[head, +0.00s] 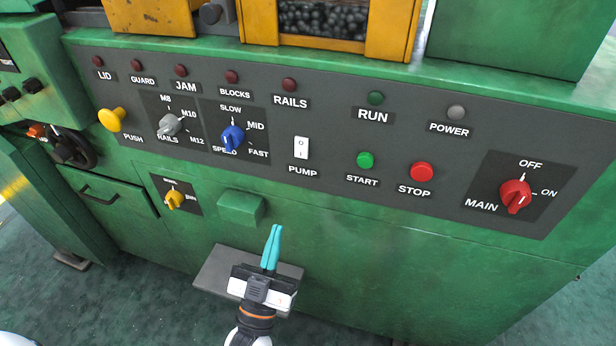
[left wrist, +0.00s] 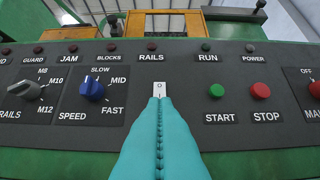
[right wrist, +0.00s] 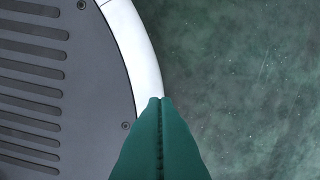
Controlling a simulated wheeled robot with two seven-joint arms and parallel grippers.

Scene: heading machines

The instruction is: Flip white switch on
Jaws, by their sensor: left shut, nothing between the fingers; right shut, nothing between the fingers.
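The white rocker switch (head: 301,148) labelled PUMP sits on the dark control panel, right of the blue SPEED knob. It carries O at its top and I at its bottom. I cannot tell which side is pressed in. In the left wrist view the switch (left wrist: 159,89) shows just beyond my fingertips, its lower part partly hidden by them. My left gripper (head: 275,230) is shut and empty, below the switch in the head view and pointing up toward the panel. My right gripper (right wrist: 160,100) is shut and empty in the right wrist view, over the floor, away from the panel.
The green START button (head: 365,160) and red STOP button (head: 421,172) are right of the switch. The blue SPEED knob (head: 232,137) is to its left. A green box-shaped ledge (head: 241,207) and a grey plate (head: 214,270) jut out below the panel.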

